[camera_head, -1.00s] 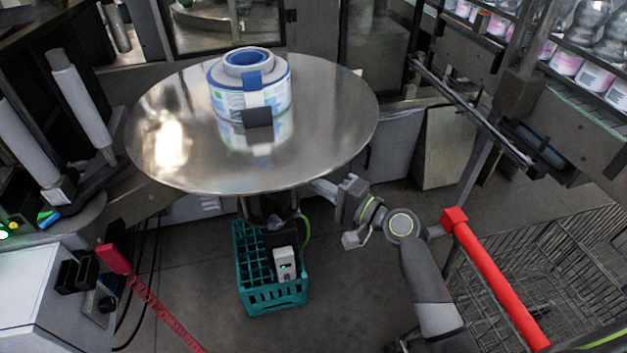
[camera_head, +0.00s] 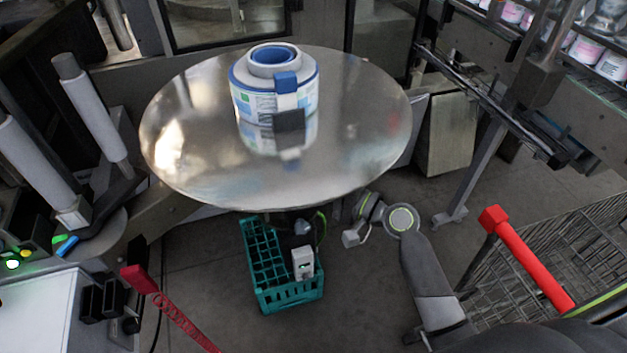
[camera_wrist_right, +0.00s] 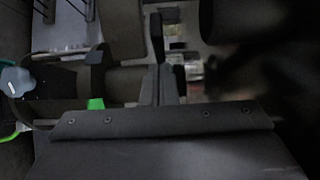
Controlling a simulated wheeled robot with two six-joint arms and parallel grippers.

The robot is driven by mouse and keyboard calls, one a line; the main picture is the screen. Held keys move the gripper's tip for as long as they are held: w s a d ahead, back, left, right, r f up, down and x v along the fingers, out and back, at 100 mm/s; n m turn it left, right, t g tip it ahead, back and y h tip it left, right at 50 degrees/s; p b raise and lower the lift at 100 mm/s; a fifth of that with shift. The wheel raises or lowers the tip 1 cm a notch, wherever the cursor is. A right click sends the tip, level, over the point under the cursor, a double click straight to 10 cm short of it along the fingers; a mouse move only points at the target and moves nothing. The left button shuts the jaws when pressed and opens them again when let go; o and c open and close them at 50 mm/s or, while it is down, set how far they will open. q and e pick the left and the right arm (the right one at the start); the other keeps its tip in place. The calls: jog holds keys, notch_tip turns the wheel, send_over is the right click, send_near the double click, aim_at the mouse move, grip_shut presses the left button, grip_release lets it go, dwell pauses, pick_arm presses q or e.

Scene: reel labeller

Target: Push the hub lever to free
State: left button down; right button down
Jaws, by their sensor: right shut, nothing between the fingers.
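I cannot pick out the hub lever for sure. In the head view a shiny round disc (camera_head: 365,120) carries a label reel (camera_head: 275,100) with a blue tab and a dark plate at its front. My right arm reaches in from the lower right, and the disc's front rim hides its gripper. In the right wrist view my right gripper (camera_wrist_right: 160,85) is shut and empty. A dark upright bar (camera_wrist_right: 157,35) stands just past its tips; I cannot tell if they touch. A grey knob (camera_wrist_right: 18,80) shows at the left, beside a green piece. My left gripper is out of view.
A teal crate (camera_head: 258,262) stands on the floor under the disc, with a small grey box (camera_head: 302,263) at it. A wire cart with a red handle (camera_head: 530,262) is at the right. Grey rollers (camera_head: 92,112) and a red strap (camera_head: 165,305) are at the left.

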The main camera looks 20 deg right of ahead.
jog(key=shift+s+a, duration=0.1)
jog(key=shift+a, duration=1.3)
